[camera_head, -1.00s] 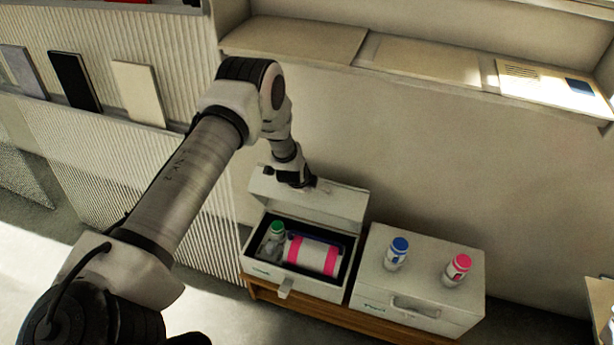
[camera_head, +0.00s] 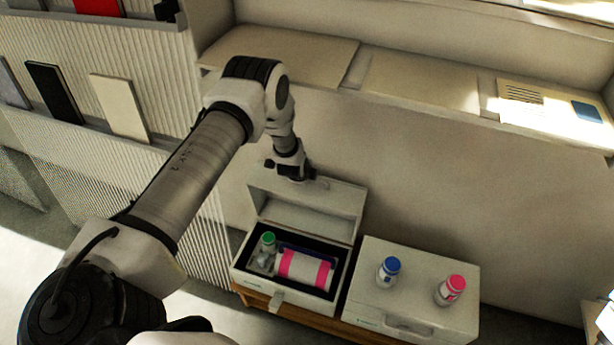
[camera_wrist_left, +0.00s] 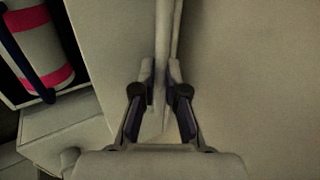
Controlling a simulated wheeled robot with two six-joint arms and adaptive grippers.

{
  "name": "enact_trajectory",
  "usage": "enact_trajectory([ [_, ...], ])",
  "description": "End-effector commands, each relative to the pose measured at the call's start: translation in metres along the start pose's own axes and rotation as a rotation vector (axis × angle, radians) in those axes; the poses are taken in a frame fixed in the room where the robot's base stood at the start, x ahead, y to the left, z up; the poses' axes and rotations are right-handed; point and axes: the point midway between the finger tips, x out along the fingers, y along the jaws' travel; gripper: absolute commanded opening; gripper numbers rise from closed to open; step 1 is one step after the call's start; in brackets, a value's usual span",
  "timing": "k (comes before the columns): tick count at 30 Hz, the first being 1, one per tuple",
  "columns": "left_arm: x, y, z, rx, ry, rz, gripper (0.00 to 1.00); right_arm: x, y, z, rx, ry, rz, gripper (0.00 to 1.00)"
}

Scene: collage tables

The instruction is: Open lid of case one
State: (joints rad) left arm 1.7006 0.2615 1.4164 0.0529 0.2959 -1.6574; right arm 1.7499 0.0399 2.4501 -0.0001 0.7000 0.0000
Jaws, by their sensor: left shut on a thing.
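The left white case (camera_head: 240,273) stands on a wooden bench with its lid (camera_head: 340,198) raised at the back, so its dark inside shows. Inside are a green-capped bottle (camera_head: 267,248) and a white roll with pink bands (camera_head: 304,268), also partly seen in the left wrist view (camera_wrist_left: 38,35). My left gripper (camera_head: 296,172) is at the lid's upper edge. In the left wrist view its fingers (camera_wrist_left: 160,90) are closed on both sides of the lid edge (camera_wrist_left: 162,45). My right gripper is not in view.
A second white case (camera_head: 455,325) stands shut to the right, with a blue-capped bottle (camera_head: 388,271) and a pink-capped bottle (camera_head: 450,290) on top. A shelf (camera_head: 420,85) runs along the wall above. A ribbed panel (camera_head: 120,170) is at left.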

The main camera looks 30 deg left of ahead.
Motion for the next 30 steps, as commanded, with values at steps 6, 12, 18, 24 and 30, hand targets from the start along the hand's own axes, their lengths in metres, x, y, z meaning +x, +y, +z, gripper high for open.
enact_trajectory([
  [6,-0.001,-0.003,0.0,-0.001,0.0,-0.006,0.37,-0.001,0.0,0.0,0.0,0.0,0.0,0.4],
  [12,-0.001,-0.002,0.0,-0.001,0.0,-0.003,0.37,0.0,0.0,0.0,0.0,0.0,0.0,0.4],
  [18,-0.02,-0.003,0.0,-0.002,0.001,-0.003,0.37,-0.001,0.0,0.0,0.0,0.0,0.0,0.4],
  [24,-0.071,-0.003,0.0,-0.003,0.001,-0.005,0.37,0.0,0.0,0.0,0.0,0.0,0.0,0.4],
  [30,-0.112,-0.002,0.0,-0.003,0.001,-0.005,0.37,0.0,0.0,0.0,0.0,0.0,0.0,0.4],
])
